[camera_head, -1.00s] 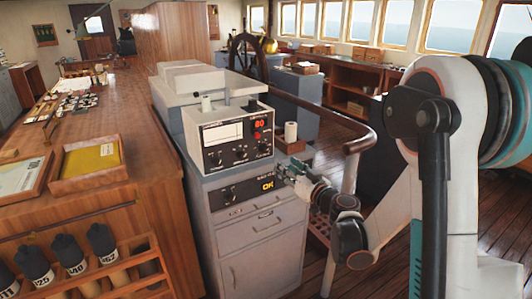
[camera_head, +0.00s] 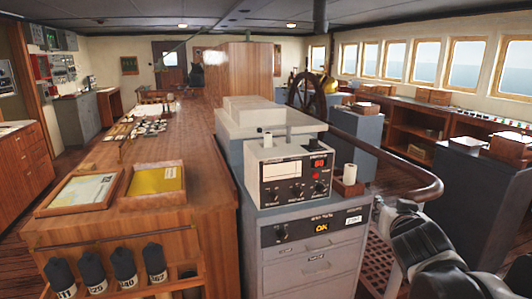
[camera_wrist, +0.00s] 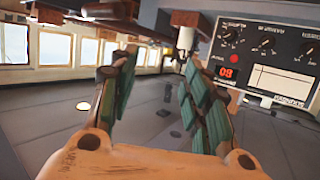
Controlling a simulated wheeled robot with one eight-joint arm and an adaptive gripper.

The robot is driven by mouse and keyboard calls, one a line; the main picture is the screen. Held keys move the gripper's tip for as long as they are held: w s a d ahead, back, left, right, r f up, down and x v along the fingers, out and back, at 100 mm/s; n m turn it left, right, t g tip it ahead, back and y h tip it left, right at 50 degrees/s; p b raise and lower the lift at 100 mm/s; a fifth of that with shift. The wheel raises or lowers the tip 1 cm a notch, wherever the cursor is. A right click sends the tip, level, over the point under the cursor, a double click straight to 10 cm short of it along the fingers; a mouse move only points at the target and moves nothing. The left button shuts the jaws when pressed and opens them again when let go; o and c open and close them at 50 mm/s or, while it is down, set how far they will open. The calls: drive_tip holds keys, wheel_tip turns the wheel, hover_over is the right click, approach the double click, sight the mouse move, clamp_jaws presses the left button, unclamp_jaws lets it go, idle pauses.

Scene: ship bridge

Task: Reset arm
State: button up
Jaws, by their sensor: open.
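My arm reaches in from the lower right of the head view. My gripper (camera_head: 380,208) is at the arm's left end, right of the grey cabinet (camera_head: 310,272); its fingertips are small and hard to make out there. In the wrist view, my gripper (camera_wrist: 158,68) shows two teal-padded fingers spread apart with nothing between them. The instrument box (camera_head: 290,177) with a red display stands on the cabinet, and it also appears upside down at the right of the wrist view (camera_wrist: 265,55).
A white roll (camera_head: 349,174) stands right of the instrument. A curved wooden handrail (camera_head: 415,178) passes close to my arm. A long wooden counter (camera_head: 180,225) with two paper trays is at the left. The ship's wheel (camera_head: 306,88) is behind.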

drive_tip(key=s+a+f+n+g+y, duration=0.2)
drive_tip(key=s+a+f+g, duration=0.1)
drive_tip(key=s, duration=0.7)
drive_tip(key=s+a+f+n+g+y, duration=0.1)
drive_tip(key=s+a+f+g+y, duration=0.1)
drive_tip(key=s+a+f, duration=0.4)
drive_tip(key=s+f+g, duration=0.1)
drive_tip(key=s, duration=0.3)
drive_tip(key=shift+a+n+g, duration=0.3)
drive_tip(key=shift+n, duration=0.1)
